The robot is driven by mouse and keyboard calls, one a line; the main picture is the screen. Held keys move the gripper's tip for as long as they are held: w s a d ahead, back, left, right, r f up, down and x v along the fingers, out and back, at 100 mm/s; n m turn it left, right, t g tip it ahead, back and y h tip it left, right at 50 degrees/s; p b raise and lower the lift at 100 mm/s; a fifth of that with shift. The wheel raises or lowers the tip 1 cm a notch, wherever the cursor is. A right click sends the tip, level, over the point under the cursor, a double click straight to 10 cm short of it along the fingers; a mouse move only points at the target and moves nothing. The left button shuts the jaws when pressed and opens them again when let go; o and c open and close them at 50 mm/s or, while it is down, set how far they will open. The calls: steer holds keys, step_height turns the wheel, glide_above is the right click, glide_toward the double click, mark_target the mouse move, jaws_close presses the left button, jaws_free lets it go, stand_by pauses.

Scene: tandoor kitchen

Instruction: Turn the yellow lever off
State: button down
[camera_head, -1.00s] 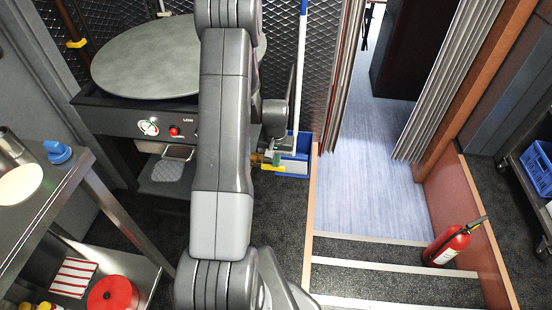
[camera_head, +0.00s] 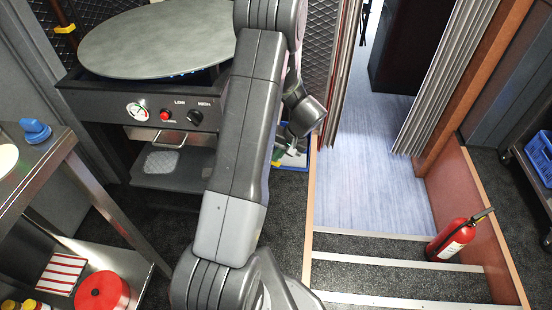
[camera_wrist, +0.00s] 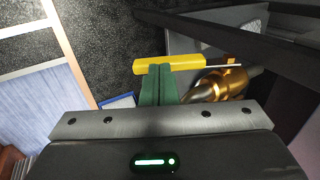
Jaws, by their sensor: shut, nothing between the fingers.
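The yellow lever (camera_wrist: 168,63) shows in the wrist view as a flat bar lying nearly level across the picture. A thin metal strip runs from its right end to above the brass valve (camera_wrist: 222,82). My gripper (camera_wrist: 158,70) is shut and empty, its two green fingers pressed together. The fingertips meet the lower edge of the lever in the picture, left of the valve; I cannot tell whether they touch it. In the head view my arm hides most of this spot, and a small bit of yellow (camera_head: 276,164) shows beside it.
A round griddle (camera_head: 155,40) with a control panel stands behind, left of my arm. A blue bin (camera_head: 303,162) is by the wooden post. A metal shelf (camera_head: 70,150) stands at left. Carpeted steps and a red fire extinguisher (camera_head: 455,238) are at right.

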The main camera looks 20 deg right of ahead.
mark_target(276, 166)
step_height(276, 166, down, 4)
steer(key=t+y+b, duration=0.2)
steer(key=y+b, duration=0.1)
steer(key=b, duration=0.2)
steer(key=shift+w+a, duration=0.1)
steer(key=shift+a, duration=0.05)
steer(key=b, duration=0.1)
steer(key=f+t+y+b, duration=0.1)
steer(key=f+y+b, duration=0.1)
steer(key=b, duration=0.1)
steer(key=shift+w+a, duration=0.25)
steer(key=shift+a, duration=0.15)
steer(key=shift+w+a+f+t+y+b, duration=0.2)
steer(key=shift+a+f+t+y+b, duration=0.25)
steer(key=shift+t+y+b, duration=0.4)
steer(key=shift+y+b+x, duration=0.25)
steer(key=shift+b+x, duration=1.05)
steer(key=shift+x, duration=0.45)
steer(key=shift+f, duration=0.25)
steer(key=shift+s, duration=0.1)
